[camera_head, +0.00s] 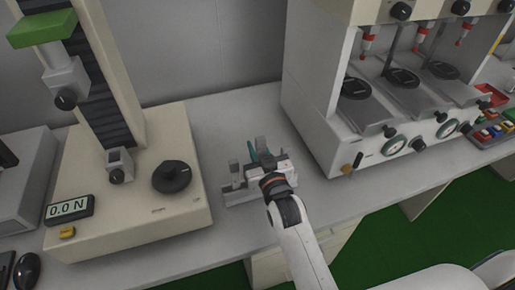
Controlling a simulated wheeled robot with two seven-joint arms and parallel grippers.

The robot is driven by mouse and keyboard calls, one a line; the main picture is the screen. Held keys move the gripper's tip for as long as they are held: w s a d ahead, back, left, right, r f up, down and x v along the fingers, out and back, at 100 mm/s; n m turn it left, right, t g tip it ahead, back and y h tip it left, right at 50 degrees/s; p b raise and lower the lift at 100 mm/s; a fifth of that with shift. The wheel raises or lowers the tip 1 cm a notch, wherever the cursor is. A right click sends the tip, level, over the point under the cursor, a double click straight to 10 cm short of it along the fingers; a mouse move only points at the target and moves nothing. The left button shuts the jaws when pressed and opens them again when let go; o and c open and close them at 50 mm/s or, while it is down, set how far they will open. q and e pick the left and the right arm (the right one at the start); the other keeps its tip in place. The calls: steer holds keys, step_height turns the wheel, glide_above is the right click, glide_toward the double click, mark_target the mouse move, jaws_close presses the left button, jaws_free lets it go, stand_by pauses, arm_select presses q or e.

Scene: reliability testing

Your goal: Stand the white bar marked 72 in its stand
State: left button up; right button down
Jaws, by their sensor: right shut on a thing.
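My right gripper (259,151) reaches in from below and is over the grey-white stand (234,197) on the bench. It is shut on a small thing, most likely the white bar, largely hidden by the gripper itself. No number 72 can be read at this size. A small grey upright piece (234,171) shows at the stand's left part. A teal piece shows at the gripper's fingers, but I cannot tell what it belongs to. Whether the held thing touches the stand cannot be told. My left gripper is not in view.
A tall test machine (126,205) with a 0.0 N display (69,208) stands left of the stand. A white multi-station machine (330,110) with dials stands to the right. Colored bins (490,132) are at far right. The bench (237,112) is bare behind the stand.

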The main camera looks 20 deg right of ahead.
steer(key=shift+f, duration=0.4)
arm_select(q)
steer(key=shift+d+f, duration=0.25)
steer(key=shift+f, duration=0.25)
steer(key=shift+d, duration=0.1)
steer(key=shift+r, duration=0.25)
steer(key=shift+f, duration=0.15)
arm_select(e)
steer(key=shift+f, duration=0.25)
arm_select(q)
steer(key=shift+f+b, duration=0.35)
steer(key=shift+b, duration=0.15)
arm_select(e)
steer(key=shift+f, duration=0.7)
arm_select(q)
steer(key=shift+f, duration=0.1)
arm_select(e)
steer(key=shift+f, duration=0.15)
arm_select(q)
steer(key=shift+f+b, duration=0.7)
steer(key=shift+b, duration=0.15)
arm_select(e)
steer(key=shift+f, duration=1.15)
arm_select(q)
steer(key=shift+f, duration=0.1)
arm_select(e)
steer(key=shift+f, duration=0.1)
